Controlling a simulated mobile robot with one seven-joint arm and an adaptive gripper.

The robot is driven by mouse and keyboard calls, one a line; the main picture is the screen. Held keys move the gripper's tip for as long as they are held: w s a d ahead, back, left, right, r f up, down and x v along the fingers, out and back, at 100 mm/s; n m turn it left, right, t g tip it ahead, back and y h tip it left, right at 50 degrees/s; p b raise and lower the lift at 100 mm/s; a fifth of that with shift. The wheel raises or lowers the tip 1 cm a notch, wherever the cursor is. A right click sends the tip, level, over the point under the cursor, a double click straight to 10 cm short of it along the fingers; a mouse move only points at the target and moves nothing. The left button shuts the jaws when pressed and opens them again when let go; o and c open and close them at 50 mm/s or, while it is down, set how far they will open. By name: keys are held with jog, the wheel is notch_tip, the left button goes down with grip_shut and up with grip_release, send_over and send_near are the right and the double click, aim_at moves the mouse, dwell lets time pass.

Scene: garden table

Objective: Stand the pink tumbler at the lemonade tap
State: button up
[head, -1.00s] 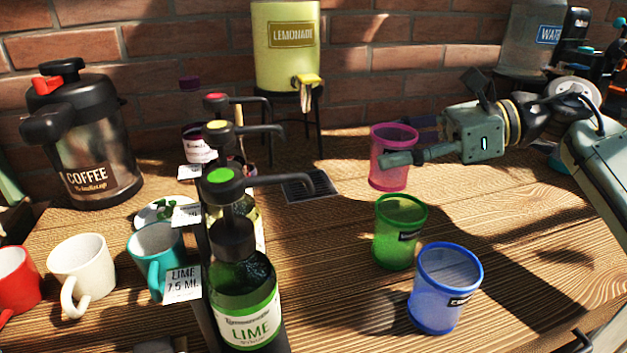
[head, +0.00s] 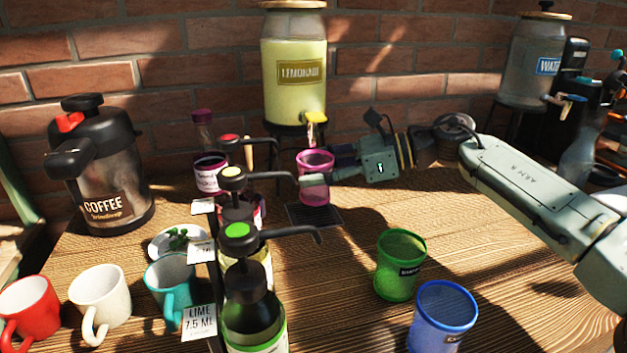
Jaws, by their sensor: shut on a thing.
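The pink tumbler (head: 315,192) is upright at the front of the lemonade dispenser (head: 294,60), just below its yellow tap (head: 316,118) in the picture. My gripper (head: 325,172) is shut on the tumbler from the right, one finger across its near side. A dark drip grate (head: 316,216) lies on the table just under the tumbler in the picture. I cannot tell whether the tumbler's base touches it. The far finger is mostly hidden behind the tumbler.
Pump bottles, including a green lime one (head: 252,312), stand to the left; a black spout reaches towards the tumbler. A green tumbler (head: 401,265) and a blue tumbler (head: 442,318) stand front right. The coffee urn (head: 105,170) and mugs are left.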

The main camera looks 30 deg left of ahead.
jog(key=shift+a, duration=0.5)
notch_tip(320, 180, down, 3)
jog(key=shift+f+p, duration=0.1)
jog(key=shift+p, duration=0.7)
jog(key=shift+f, duration=0.2)
jog(key=shift+f+b, duration=0.3)
jog(key=shift+b, duration=0.05)
jog(key=o, duration=1.1)
jog(key=shift+r, duration=0.1)
jog(key=shift+o, duration=0.2)
jog(key=shift+r+p, duration=0.2)
jog(key=shift+p, duration=0.1)
jog(key=b+v, duration=0.2)
jog(key=v, duration=1)
jog(key=shift+b, duration=0.35)
